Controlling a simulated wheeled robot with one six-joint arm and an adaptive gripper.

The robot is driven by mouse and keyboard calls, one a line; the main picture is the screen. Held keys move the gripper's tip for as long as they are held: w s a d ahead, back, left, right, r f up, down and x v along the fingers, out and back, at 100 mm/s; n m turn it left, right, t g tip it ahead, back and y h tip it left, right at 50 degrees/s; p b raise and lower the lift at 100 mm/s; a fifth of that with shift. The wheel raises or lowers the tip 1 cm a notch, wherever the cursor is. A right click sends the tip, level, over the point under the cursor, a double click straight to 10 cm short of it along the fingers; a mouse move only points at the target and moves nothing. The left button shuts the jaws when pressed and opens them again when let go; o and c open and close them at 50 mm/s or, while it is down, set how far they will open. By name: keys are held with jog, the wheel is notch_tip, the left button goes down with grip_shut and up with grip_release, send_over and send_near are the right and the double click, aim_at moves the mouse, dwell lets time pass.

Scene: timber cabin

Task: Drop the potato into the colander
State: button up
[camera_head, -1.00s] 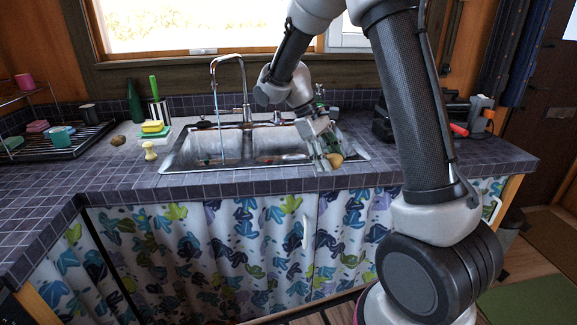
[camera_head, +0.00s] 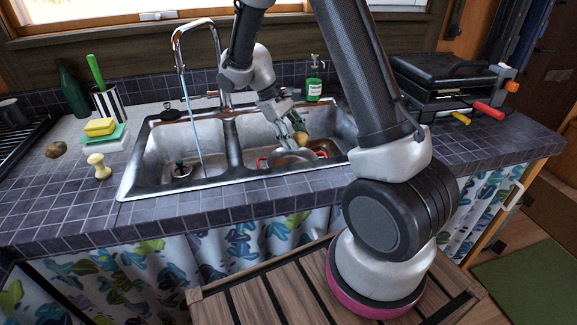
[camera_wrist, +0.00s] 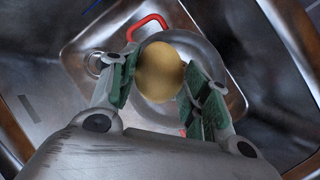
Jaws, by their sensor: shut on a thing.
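The yellow-brown potato (camera_wrist: 160,72) is held between the green-padded fingers of my gripper (camera_wrist: 158,85). In the head view my gripper (camera_head: 296,132) is low over the right sink basin, and the potato (camera_head: 302,138) shows only partly at its fingertips. The colander (camera_head: 293,159), a grey metal bowl with red handles, is in that basin under my gripper. In the wrist view the colander (camera_wrist: 209,55) lies behind the potato, which overlaps its middle; the gap between them is hard to judge.
Water runs from the tap (camera_head: 188,85) into the left sink basin (camera_head: 165,150). A green soap bottle (camera_head: 314,85) stands behind the sink. A black grill (camera_head: 440,85) is at right. A brush (camera_head: 99,166), sponges (camera_head: 100,127) and a brown lump (camera_head: 56,149) are at left.

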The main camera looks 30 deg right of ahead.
aim_at(294, 151)
jog(key=shift+f, duration=2.75)
jog(key=o, duration=1.1)
jog(key=shift+o, duration=0.2)
jog(key=shift+r, duration=0.1)
jog(key=v, duration=1.2)
